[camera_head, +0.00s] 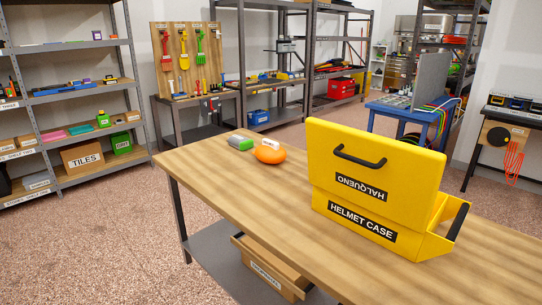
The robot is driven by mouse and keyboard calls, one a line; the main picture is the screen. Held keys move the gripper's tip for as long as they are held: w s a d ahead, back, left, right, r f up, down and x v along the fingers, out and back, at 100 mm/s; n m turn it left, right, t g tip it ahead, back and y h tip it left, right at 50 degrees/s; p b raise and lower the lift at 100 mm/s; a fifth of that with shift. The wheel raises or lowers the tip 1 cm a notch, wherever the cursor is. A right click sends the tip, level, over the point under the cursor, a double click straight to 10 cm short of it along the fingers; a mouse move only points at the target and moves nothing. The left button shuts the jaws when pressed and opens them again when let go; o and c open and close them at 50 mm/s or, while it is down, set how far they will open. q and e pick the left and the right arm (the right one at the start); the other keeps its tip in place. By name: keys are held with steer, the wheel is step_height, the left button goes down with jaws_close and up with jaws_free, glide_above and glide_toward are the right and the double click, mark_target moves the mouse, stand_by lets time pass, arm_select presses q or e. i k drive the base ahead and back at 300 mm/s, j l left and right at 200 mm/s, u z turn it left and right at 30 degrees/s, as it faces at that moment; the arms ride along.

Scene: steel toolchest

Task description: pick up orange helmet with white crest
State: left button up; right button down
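An orange helmet (270,154) sits on the wooden workbench (240,195), toward its far left part. A small white piece (270,144) shows at the helmet's upper edge; its shape is too small to make out. A grey and green object (240,142) lies just left of the helmet. A yellow helmet case (347,165) with its lid raised stands on the bench to the right, apart from the helmet. The inside of the case is mostly hidden. Neither of my grippers is in view.
Steel shelves (85,94) stand at the left, and a tool pegboard (187,60) stands behind. A blue table (395,108) is behind the case. Floor (100,240) is clear left of the bench.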

mark_target(270, 151)
steer(key=i+j+u, duration=0.1)
steer(key=u, duration=0.3)
steer(key=j+u, duration=0.1)
steer(key=u, duration=0.25)
steer(key=i+u, duration=0.15)
steer(key=u, duration=0.25)
steer(key=i+u, duration=0.15)
steer(key=u, duration=0.25)
steer(key=i, duration=1.05)
steer(key=i+z, duration=0.1)
steer(key=i, duration=0.95)
steer(key=i+j, duration=0.1)
steer(key=i, duration=0.95)
steer(key=i+j+z, duration=0.1)
steer(key=i, duration=0.95)
steer(key=i+z, duration=0.45)
steer(key=i+j+z, duration=0.1)
steer(key=i+z, duration=0.4)
steer(key=i, duration=0.15)
steer(key=i+l+z, duration=0.1)
steer(key=i+z, duration=0.5)
steer(key=z, duration=0.15)
steer(key=i+j+z, duration=0.1)
steer(key=i+z, duration=0.25)
